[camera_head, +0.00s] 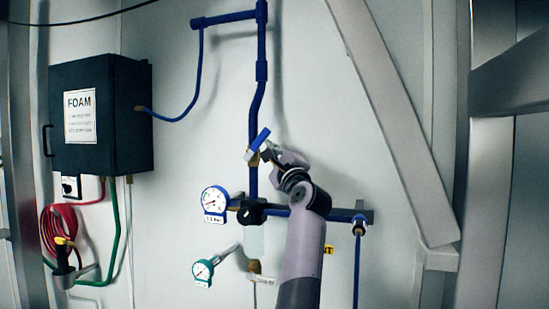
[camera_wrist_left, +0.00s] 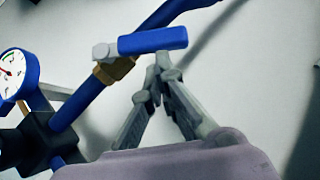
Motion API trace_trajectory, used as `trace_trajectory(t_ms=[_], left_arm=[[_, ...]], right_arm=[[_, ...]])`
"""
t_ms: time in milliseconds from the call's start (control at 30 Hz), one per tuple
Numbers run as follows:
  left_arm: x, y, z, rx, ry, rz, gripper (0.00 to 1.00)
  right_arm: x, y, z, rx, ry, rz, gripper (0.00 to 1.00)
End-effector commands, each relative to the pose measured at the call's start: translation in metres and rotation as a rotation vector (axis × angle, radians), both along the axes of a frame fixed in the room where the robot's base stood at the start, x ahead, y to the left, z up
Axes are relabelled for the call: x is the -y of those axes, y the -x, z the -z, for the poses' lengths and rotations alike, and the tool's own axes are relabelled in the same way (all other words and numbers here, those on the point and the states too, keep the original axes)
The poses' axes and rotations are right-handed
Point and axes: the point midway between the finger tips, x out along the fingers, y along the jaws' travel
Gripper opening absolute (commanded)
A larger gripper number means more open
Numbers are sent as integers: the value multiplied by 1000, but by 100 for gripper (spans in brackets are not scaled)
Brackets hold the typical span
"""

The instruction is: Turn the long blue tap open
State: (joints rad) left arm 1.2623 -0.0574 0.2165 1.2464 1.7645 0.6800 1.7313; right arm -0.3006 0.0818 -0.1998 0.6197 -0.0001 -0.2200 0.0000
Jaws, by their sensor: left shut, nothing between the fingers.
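The long blue tap (camera_head: 259,141) sits on the vertical blue pipe, its lever tilted up to the right in the head view. In the left wrist view the blue lever (camera_wrist_left: 153,40) lies across the top, joined by a grey stub to a brass fitting (camera_wrist_left: 112,70) on the pipe. My left gripper (camera_head: 268,155) is at the tap, just right of the pipe. In the wrist view its fingertips (camera_wrist_left: 163,66) are together, empty, right under the lever's right part. I cannot tell whether they touch it. My right gripper is not in view.
A white-faced gauge (camera_head: 214,200) and a green gauge (camera_head: 203,270) stand left of the pipe. A black FOAM box (camera_head: 100,115) hangs at the left, with a red hose (camera_head: 58,232) below. A diagonal beam (camera_head: 395,125) stands to the right.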

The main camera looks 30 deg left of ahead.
Motion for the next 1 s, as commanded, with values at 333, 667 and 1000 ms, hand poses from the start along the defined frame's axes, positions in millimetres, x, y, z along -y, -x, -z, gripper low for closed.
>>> trace_trajectory(t_ms=[333, 667, 1000], left_arm=[[-11, 3, -24, 35, 138, 0, 0], [-22, 6, -36, 35, 135, -1, 0], [-27, 7, -41, 34, 134, -2, 0]], right_arm=[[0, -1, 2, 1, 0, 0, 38], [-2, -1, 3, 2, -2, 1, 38], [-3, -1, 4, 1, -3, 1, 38]])
